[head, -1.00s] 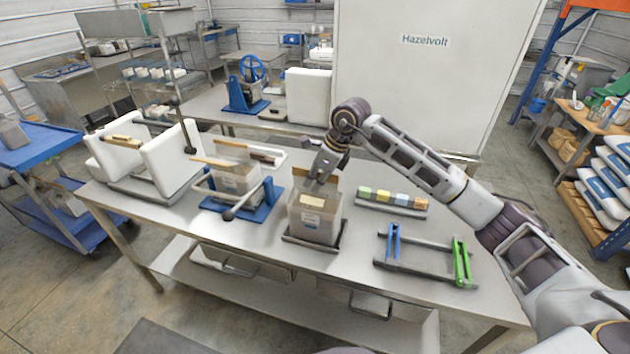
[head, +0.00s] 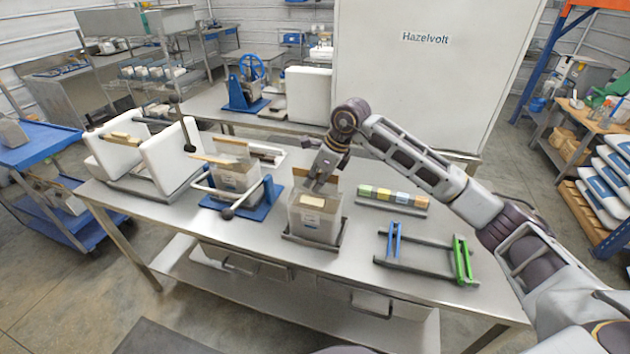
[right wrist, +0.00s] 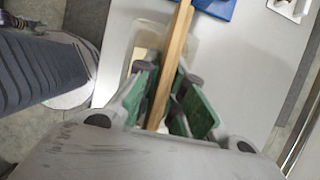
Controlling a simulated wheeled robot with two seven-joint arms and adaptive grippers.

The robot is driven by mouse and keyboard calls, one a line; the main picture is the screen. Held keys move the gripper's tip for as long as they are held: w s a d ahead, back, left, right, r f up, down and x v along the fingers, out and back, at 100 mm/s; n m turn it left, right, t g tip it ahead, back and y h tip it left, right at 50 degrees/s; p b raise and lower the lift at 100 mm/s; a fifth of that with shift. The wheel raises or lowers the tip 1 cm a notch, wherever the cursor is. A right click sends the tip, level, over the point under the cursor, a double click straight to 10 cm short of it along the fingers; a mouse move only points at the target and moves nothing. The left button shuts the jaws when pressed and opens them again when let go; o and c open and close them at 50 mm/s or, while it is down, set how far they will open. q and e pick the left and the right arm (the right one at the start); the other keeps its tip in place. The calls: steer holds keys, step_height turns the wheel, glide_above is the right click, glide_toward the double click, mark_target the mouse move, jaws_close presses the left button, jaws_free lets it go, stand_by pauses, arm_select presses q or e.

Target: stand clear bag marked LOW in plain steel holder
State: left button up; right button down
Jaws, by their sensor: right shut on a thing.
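A clear bag (head: 316,222) with a pale label and a tan top edge stands upright over a low dark-grey steel holder (head: 301,241) at the table's middle. The label's writing is too small to read. My right gripper (head: 318,183) comes down from above at the bag's top. In the right wrist view its green pads are shut on the bag's tan top strip (right wrist: 176,62). The bag's base is at the holder; whether it rests fully there I cannot tell. My left gripper is not in view.
Left of it, another clear bag (head: 236,180) stands in a blue-based holder (head: 262,206). White panels (head: 168,160) stand at far left. A row of coloured blocks (head: 392,198) lies to the right, behind a steel frame (head: 420,268) with blue and green bars. Bare tabletop lies between.

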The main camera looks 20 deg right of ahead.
steer(key=shift+r, duration=0.15)
steer(key=c, duration=1.4)
jaws_free()
steer(key=shift+c, duration=0.2)
steer(key=shift+f, duration=0.25)
steer(key=shift+v, duration=6.15)
steer(key=shift+a, duration=0.15)
